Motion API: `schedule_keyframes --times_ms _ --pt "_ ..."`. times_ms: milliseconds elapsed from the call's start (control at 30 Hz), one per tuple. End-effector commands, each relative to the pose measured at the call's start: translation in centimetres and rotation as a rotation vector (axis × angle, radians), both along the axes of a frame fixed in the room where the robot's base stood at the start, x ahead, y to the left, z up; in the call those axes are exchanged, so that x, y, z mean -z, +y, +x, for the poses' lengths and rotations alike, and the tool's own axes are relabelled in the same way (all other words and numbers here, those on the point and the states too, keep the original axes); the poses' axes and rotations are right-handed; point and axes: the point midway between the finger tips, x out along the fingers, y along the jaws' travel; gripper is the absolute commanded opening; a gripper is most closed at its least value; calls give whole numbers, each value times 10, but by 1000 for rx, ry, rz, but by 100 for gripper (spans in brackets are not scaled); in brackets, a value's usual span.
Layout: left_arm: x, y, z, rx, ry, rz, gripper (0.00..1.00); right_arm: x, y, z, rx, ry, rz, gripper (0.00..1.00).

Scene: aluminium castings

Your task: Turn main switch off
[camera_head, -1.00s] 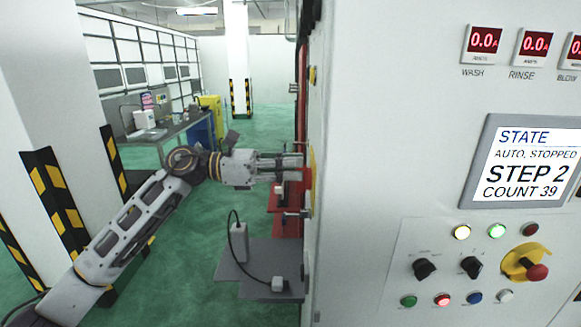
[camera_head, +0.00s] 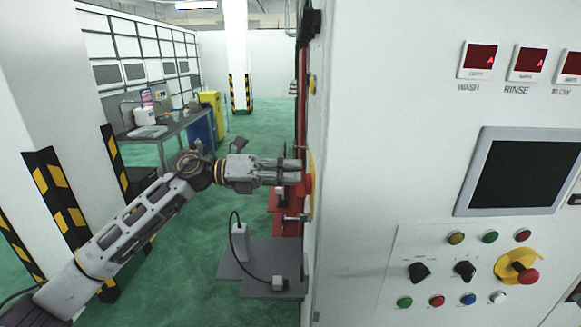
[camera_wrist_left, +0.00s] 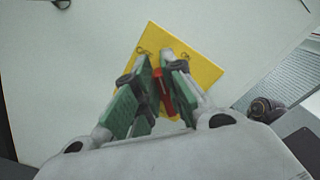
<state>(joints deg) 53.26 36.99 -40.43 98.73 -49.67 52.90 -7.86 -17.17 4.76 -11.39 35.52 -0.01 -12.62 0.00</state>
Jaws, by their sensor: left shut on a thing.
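The main switch shows in the left wrist view as a red handle (camera_wrist_left: 164,92) on a yellow plate (camera_wrist_left: 205,70), fixed to the white cabinet side. In the head view the switch's yellow and red parts (camera_head: 310,178) show edge-on at the cabinet's left side. My left gripper (camera_head: 300,172) reaches the switch from the left. In the left wrist view my left gripper (camera_wrist_left: 158,95) has its green-padded fingers on either side of the red handle, shut on it. The cabinet's screen (camera_head: 520,170) is dark. My right gripper is not in view.
The cabinet front carries unlit lamps, two black knobs (camera_head: 419,272) and a red emergency button on yellow (camera_head: 527,276). A grey shelf (camera_head: 255,280) with a cabled device sits below my left arm. A striped pillar (camera_head: 60,200) stands left. Green floor lies open behind.

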Motion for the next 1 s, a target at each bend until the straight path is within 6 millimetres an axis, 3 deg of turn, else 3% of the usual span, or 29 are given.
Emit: schedule_keyframes --times_ms 400,867,900,1000 --pt "4 1 4 -1 204 0 0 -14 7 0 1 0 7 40" --pt "5 1 4 -2 222 -1 0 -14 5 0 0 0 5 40" --pt "5 1 4 -2 222 -1 14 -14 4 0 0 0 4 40" --pt "5 1 4 -2 221 -1 27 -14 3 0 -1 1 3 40"
